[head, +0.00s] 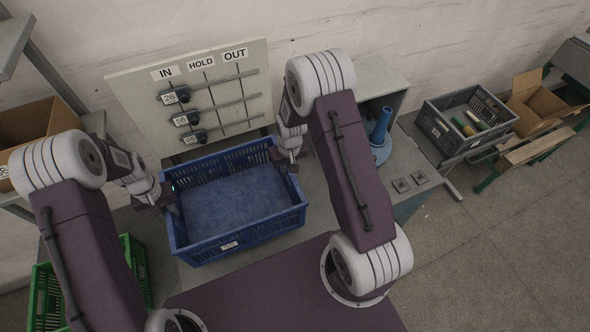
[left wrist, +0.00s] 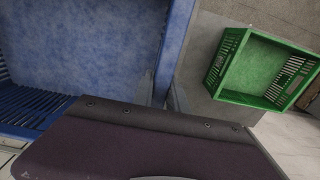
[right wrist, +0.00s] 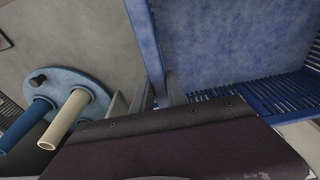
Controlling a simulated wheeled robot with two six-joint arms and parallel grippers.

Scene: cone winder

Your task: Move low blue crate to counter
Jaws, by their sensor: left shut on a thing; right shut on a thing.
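The low blue crate (head: 238,203) is empty and sits in front of the board, over the grey counter (head: 318,190). I cannot tell whether its base touches the counter. My left gripper (head: 168,198) is shut on the crate's left wall; the wall also shows in the left wrist view (left wrist: 176,45). My right gripper (head: 285,160) is shut on the crate's right wall, seen too in the right wrist view (right wrist: 146,45). The fingertips are partly hidden by the gripper bodies in the wrist views.
A board (head: 190,85) marked IN, HOLD, OUT stands behind the crate. A blue peg stand (head: 381,145) is on the right. A green crate (head: 136,268) is low at left.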

